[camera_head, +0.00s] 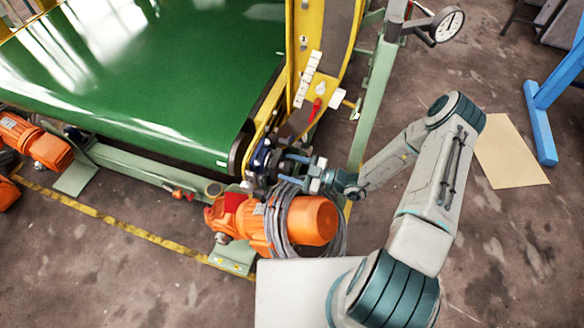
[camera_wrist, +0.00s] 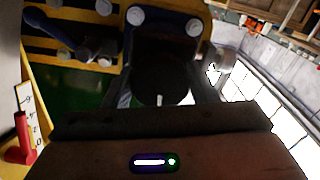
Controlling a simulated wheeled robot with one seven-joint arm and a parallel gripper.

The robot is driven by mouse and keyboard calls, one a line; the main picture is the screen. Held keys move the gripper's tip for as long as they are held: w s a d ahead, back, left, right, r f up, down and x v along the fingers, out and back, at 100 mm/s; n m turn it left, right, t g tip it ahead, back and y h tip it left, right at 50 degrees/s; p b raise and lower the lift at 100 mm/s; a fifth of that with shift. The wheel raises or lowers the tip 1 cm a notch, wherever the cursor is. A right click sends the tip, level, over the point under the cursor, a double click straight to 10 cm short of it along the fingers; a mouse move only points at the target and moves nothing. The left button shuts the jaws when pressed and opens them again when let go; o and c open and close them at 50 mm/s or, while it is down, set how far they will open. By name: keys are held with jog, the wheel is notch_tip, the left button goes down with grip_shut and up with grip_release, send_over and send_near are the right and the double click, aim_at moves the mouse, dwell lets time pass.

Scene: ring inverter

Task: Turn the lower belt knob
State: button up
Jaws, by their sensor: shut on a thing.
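My gripper (camera_head: 298,171) reaches in from the right to the blue and dark mechanism (camera_head: 263,160) at the near end of the belt. In the wrist view a dark round knob (camera_wrist: 160,84) sits between the two fingers of my gripper (camera_wrist: 164,92). It appears to be the lower belt knob, and my gripper is shut on it. The knob is in deep shadow, so its turn angle cannot be told. In the head view the fingers and mechanism hide the knob.
An orange motor (camera_head: 310,220) wrapped in grey cable (camera_head: 285,235) lies just below my gripper. The green belt (camera_head: 140,75) fills the upper left. A yellow frame (camera_head: 309,45) and a green post (camera_head: 377,90) stand close beyond the arm. A red pointer (camera_wrist: 24,140) shows beside a scale.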

jog(key=shift+s+a, duration=0.1)
jog(key=o, duration=1)
jog(key=shift+c, duration=0.2)
jog(key=shift+d, duration=0.35)
jog(key=b+v, duration=0.2)
jog(key=v, duration=1.1)
jog(key=shift+s, duration=0.1)
